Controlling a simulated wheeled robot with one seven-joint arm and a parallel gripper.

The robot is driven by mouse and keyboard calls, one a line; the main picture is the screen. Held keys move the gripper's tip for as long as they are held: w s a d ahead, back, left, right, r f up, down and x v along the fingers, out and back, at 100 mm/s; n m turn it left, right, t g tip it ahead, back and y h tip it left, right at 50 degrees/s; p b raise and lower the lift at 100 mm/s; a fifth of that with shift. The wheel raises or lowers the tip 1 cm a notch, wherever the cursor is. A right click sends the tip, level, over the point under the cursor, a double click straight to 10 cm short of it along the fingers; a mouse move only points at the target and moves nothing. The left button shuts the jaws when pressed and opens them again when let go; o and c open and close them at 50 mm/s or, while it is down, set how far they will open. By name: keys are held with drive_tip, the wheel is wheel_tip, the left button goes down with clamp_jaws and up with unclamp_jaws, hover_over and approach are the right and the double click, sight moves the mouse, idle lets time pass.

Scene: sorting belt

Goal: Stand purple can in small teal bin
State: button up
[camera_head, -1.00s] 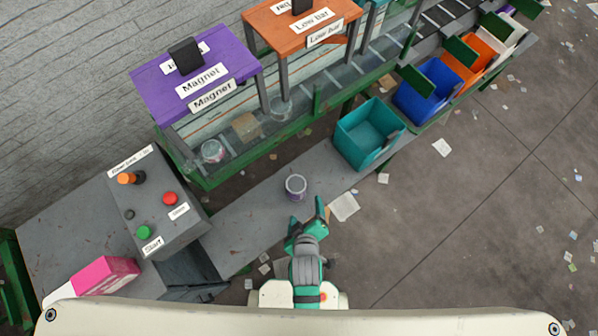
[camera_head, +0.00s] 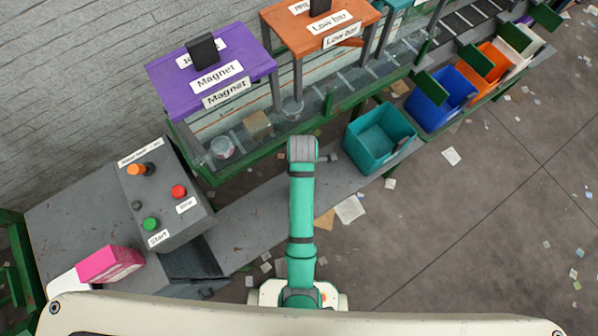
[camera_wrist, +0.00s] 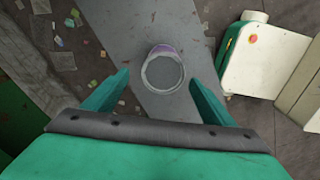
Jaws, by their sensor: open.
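The purple can (camera_wrist: 162,50) stands on a grey bench in the wrist view, its pale round top facing the camera. It lies ahead of and between the two fingers of my gripper (camera_wrist: 158,78), which are spread wide and not touching it. In the head view my arm hides the can and the fingers.
The grey bench (camera_head: 245,222) is otherwise clear. A control box (camera_head: 165,195) with buttons and a pink box (camera_head: 110,263) are at left. The belt with purple Magnet (camera_head: 215,75) and orange Low bar (camera_head: 325,25) frames runs behind. A blue bin (camera_head: 440,97) is at right.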

drive_tip(key=shift+w+a, duration=0.1)
drive_tip(key=shift+a, duration=0.05)
drive_tip(key=shift+a+f, duration=0.1)
drive_tip(key=shift+f, duration=0.2)
wheel_tip(320, 180, down, 4)
drive_tip(key=shift+f, duration=0.15)
drive_tip(key=shift+s+d+f, duration=0.1)
drive_tip(key=shift+d+f, duration=0.05)
drive_tip(key=shift+f, duration=0.8)
drive_tip(key=shift+s+d+f, duration=0.1)
drive_tip(key=shift+d+f, duration=0.05)
drive_tip(key=shift+f, duration=0.75)
drive_tip(key=shift+s+d+f, duration=0.1)
drive_tip(key=shift+d+f, duration=0.05)
drive_tip(key=shift+f, duration=0.8)
drive_tip(key=shift+c, duration=0.4)
drive_tip(key=c, duration=1.2)
drive_tip(key=shift+o, duration=0.2)
